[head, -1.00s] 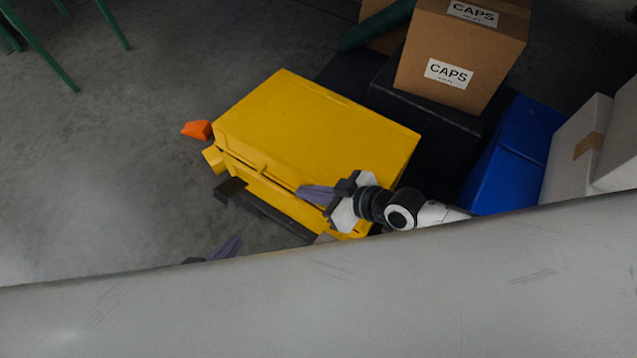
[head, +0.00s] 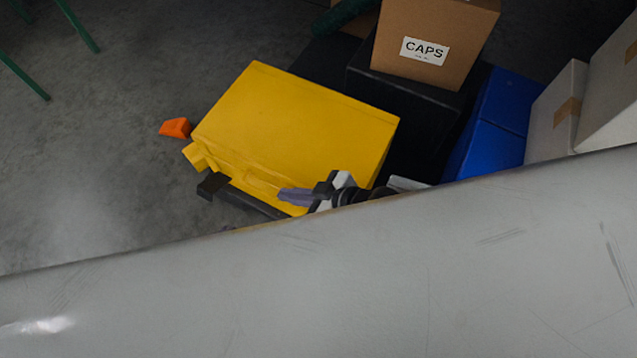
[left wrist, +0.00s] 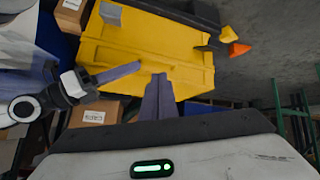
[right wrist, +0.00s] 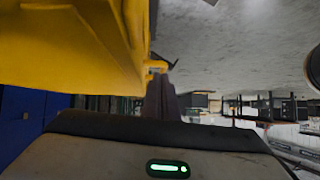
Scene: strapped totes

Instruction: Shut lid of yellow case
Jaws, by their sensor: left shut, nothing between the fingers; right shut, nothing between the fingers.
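The yellow case (head: 300,130) lies on the floor, its lid down over the body. I cannot tell whether the front seam is fully closed. It also shows in the left wrist view (left wrist: 140,50) and as a close yellow wall in the right wrist view (right wrist: 70,50). My right gripper (head: 283,195) is shut and empty at the case's front right edge; contact is unclear. Its fingers show beside the case in the right wrist view (right wrist: 160,85). My left gripper (left wrist: 160,80) is shut and empty, its tips in front of the case; the head view hides it.
An orange wedge (head: 175,128) lies left of the case. A cardboard CAPS box (head: 435,40) stands on a black container (head: 405,95) behind it. A blue container (head: 490,125) and white boxes (head: 555,110) stand at right.

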